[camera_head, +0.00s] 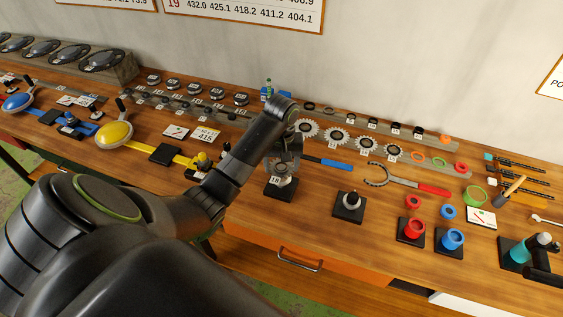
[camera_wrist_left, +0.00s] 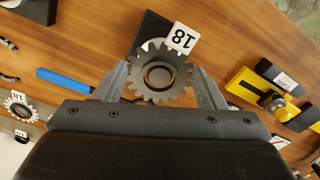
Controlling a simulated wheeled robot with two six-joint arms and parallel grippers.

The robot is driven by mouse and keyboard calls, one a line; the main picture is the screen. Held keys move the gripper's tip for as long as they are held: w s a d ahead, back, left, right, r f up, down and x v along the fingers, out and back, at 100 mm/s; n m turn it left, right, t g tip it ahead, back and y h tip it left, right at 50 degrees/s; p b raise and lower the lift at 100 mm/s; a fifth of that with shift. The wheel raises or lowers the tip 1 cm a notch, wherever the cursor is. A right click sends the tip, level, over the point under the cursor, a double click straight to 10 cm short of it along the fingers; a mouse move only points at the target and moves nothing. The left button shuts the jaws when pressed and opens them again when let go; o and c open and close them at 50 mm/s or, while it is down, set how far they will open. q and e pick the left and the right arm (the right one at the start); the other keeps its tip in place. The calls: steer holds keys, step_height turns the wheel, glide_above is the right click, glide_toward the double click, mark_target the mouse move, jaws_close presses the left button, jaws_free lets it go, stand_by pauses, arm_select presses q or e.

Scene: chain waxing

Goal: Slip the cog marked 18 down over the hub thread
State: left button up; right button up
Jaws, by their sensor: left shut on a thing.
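The cog marked 18 (camera_wrist_left: 146,86) is a grey toothed ring between the two fingers of my left gripper (camera_wrist_left: 162,82) in the left wrist view. Its white 18 tag (camera_wrist_left: 182,38) shows beside the teeth. In the head view my left gripper (camera_head: 283,160) is low over a black square base (camera_head: 272,194), with the tag (camera_head: 275,181) in front; the gripper and cog hide most of what stands there. Another black base with a short silver post (camera_head: 350,203) stands to the right. My right gripper is not in view.
A row of other cogs (camera_head: 336,136) lies behind. A blue-handled tool (camera_head: 335,164) and a red-handled chain tool (camera_head: 433,190) lie to the right. A yellow tool (camera_head: 185,160) is on the left. Red and blue cups stand at front right.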

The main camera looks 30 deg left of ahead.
arm_select(q)
steer(key=shift+f, duration=0.1)
steer(key=o, duration=1.1)
steer(key=shift+c, duration=0.2)
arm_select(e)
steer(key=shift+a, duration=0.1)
